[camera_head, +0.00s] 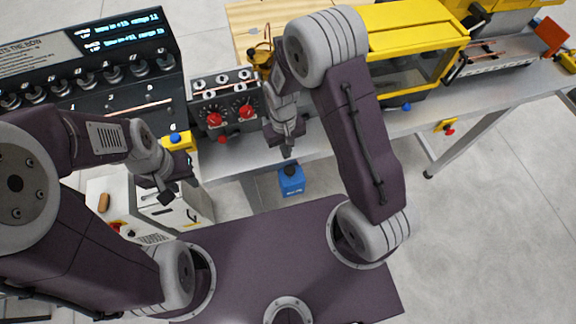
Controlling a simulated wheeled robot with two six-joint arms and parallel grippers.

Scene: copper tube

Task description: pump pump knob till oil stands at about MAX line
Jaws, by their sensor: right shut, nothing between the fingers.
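I cannot clearly make out a pump knob, an oil level or a MAX line. A pale grey boxy unit (165,213) stands low beside the bench, partly hidden by my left arm. A small blue container (291,182) stands on the floor below the bench edge. My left gripper (179,183) is over the pale unit, its dark fingers apart and empty. My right gripper (287,153) points down at the bench's front edge, above the blue container. It is shut and empty.
A grey panel with red knobs (228,108) stands on the bench (325,142). A black rack with displays (100,70) is at the left. A yellow machine (405,30) and a copper tube rack (500,60) are at the right.

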